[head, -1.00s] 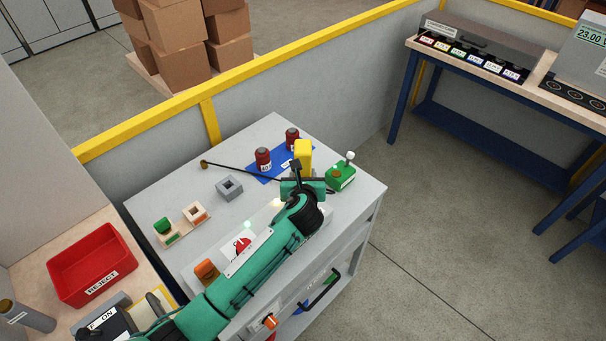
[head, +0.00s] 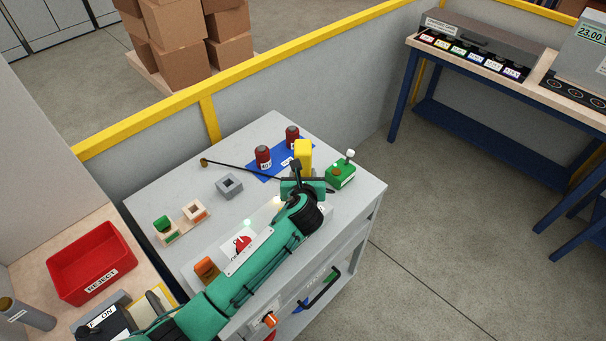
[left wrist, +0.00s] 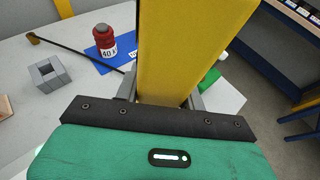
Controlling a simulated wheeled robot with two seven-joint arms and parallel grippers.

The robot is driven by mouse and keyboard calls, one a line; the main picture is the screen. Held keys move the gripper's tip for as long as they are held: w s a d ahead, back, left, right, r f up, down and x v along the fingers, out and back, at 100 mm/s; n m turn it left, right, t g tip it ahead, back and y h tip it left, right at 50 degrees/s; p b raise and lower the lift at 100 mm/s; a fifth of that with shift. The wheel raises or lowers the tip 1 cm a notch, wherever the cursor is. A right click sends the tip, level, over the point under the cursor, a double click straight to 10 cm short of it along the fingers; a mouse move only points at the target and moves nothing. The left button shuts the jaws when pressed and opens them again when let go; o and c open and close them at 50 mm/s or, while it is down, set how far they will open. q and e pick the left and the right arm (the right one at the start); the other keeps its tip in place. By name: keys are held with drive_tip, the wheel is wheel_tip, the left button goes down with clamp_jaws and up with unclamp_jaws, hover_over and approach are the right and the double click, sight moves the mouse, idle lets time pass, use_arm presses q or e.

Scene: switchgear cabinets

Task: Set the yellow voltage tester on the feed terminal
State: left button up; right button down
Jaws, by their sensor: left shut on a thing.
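The yellow voltage tester (head: 303,153) is an upright yellow block, held over the right part of the grey cart top. My left gripper (head: 299,176) is shut on it, and the arm reaches in from the lower left. In the left wrist view the tester (left wrist: 185,50) fills the middle between the fingers of the gripper (left wrist: 165,100). Its lower end is hidden by the gripper, so I cannot tell whether it touches anything. I cannot make out which part is the feed terminal. My right gripper is not in view.
Two red canisters (head: 263,158) stand on a blue mat (head: 263,174). A green box with a lever (head: 341,176) is right of the gripper. A black rod (head: 240,171), a grey square socket (head: 229,187) and small coloured blocks (head: 194,211) lie left. A red reject bin (head: 92,262) is at lower left.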

sight(303, 162)
use_arm(q)
drive_tip(key=shift+r, duration=0.15)
wheel_tip(303, 162, up, 2)
drive_tip(key=p, duration=0.3)
drive_tip(key=shift+r, duration=2.4)
drive_tip(key=shift+f, duration=0.1)
